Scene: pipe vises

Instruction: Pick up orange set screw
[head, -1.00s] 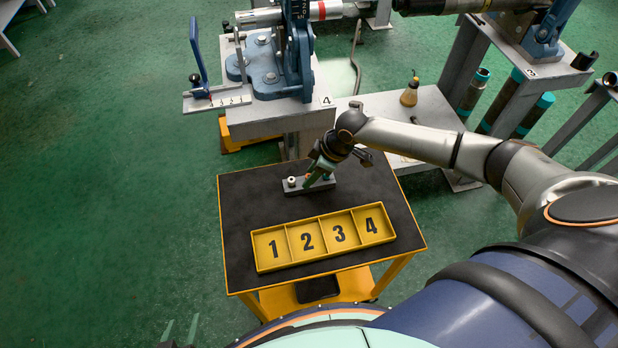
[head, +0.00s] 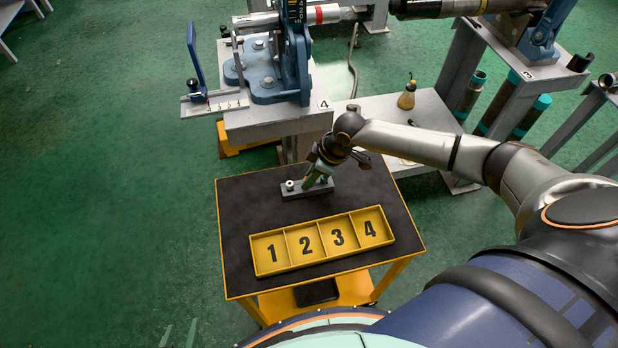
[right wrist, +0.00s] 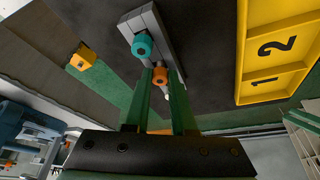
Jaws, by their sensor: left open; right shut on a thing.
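The orange set screw (right wrist: 160,76) is between the fingertips of my right gripper (right wrist: 161,82) in the right wrist view. The gripper is shut on it, at the grey holder block (right wrist: 176,45). I cannot tell whether the screw is still seated in the block. A teal set screw (right wrist: 142,45) stands beside it. In the head view my right gripper (head: 308,182) is over the block (head: 292,194) and hides much of it; a pale screw (head: 290,185) shows at its left end. My left gripper (head: 179,334) is open and empty at the bottom left edge.
A yellow tray (head: 285,232) with compartments 1 to 4 lies on the black cart top (head: 238,208), in front of the block. A blue vise (head: 268,75) stands on a bench behind the cart.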

